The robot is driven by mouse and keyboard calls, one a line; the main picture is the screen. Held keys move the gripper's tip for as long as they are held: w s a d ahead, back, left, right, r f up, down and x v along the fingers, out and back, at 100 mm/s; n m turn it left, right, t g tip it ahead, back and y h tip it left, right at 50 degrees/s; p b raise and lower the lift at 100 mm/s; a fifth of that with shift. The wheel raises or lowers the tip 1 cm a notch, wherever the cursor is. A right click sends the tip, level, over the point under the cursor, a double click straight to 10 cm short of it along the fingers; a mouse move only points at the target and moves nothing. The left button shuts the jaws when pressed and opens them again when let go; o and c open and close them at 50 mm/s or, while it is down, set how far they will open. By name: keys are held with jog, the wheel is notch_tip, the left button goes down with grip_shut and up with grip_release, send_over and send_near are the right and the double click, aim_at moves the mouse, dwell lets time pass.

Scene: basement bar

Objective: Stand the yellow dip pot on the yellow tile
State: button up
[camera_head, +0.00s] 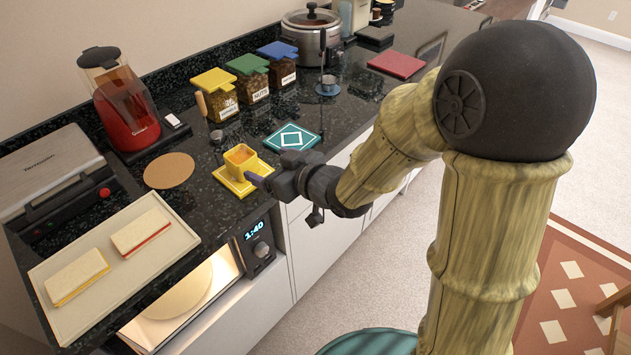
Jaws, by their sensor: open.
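The yellow dip pot (241,160) is a small square pot with orange-brown contents. It looks upright, on the yellow tile (227,181), which lies on the dark counter near its front edge. The tile's rim shows on the left and front of the pot. My gripper (268,169) is open, just right of the pot. One fingertip is close to the pot's lower right side; I cannot tell whether it touches.
A teal tile with a white diamond (291,138) lies behind my gripper. A round cork mat (169,170) lies left of the pot. Lidded jars (216,97) stand behind. A tray (58,305) with two sandwiches and a press (50,180) fill the left.

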jog(key=s+d+f+m+g+h, duration=0.1)
jog(key=d+f+m+h, duration=0.25)
jog(key=d, duration=0.45)
jog(key=d+f+m+h, duration=0.2)
jog(key=d+h, duration=0.3)
jog(key=d, duration=0.3)
jog(key=s+d+f+m+g+h, duration=0.2)
jog(key=s+d+m+g, duration=0.2)
jog(key=s+d, duration=0.5)
jog(key=shift+s+f+g, duration=0.3)
jog(key=shift+s+g, duration=0.7)
jog(key=shift+s, duration=0.15)
jog(key=shift+c, duration=0.2)
